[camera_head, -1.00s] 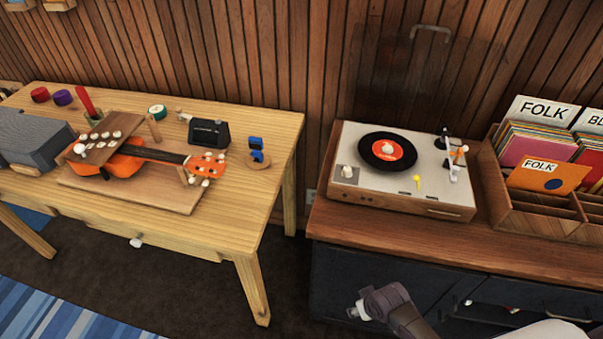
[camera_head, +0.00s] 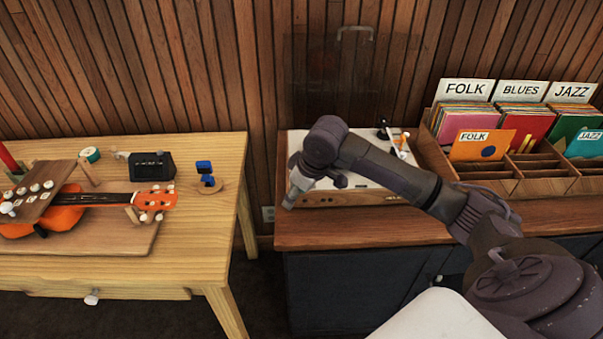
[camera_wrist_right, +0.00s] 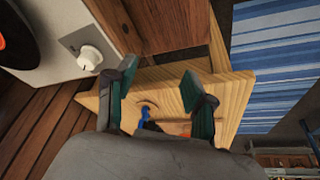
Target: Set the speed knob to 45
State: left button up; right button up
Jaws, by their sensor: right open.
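The record player (camera_head: 370,148) stands on the wooden cabinet at the back; my right arm hides much of its top. In the right wrist view, a white knob (camera_wrist_right: 90,57) sits on a small plate at a corner of the player's pale deck. In the head view this knob is hidden behind my arm. My right gripper (camera_head: 291,195) is by the player's front left corner. Its two fingers (camera_wrist_right: 158,95) are apart with nothing held, and the knob lies outside them, to their left in the wrist view. My left gripper is not in view.
Record crates (camera_head: 520,180) stand right of the player. The wooden table (camera_head: 150,250) at left holds an orange ukulele (camera_head: 100,199), a black device (camera_head: 152,166) and a blue item (camera_head: 206,177). A gap separates table and cabinet (camera_head: 420,222).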

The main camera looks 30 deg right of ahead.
jog(key=w+d+r+m, duration=0.2)
jog(key=d+r, duration=0.6)
jog(key=r, duration=0.2)
jog(key=x, duration=0.9)
jog(key=p+x, duration=0.1)
jog(key=x, duration=0.3)
jog(key=shift+w+d+f, duration=0.15)
jog(key=shift+w+d, duration=0.2)
jog(key=shift+w, duration=0.15)
